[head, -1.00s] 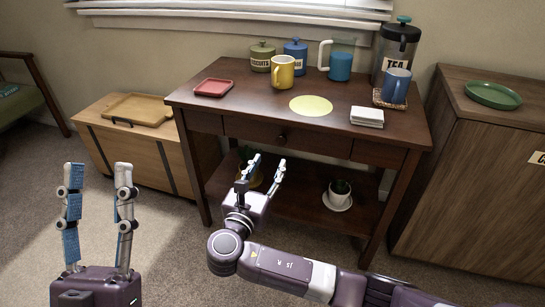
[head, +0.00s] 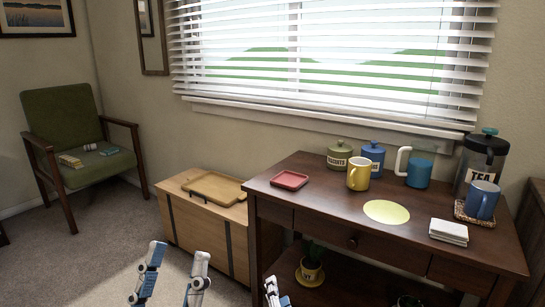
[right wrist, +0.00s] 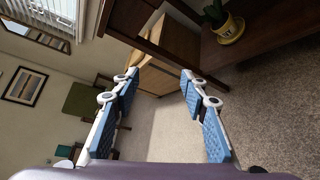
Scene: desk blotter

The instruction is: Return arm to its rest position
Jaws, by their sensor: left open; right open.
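My left gripper (head: 168,280) stands at the bottom of the head view, open and empty, in front of the wooden chest. My right gripper shows only by its fingertips (head: 272,291) at the bottom edge of the head view, in front of the dark desk (head: 398,248). In the right wrist view the right gripper (right wrist: 160,78) is open, with its two blue-padded fingers wide apart. Nothing is between them but carpet and the wooden chest beyond. The rest of my right arm is out of the head view.
The desk top holds a red tray (head: 289,180), a yellow mug (head: 358,174), a yellow round mat (head: 386,212), white coasters (head: 449,232), a blue mug (head: 482,201) and canisters. A wooden chest (head: 205,228) stands left of the desk. A green chair (head: 76,150) is farther back. Carpet between is clear.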

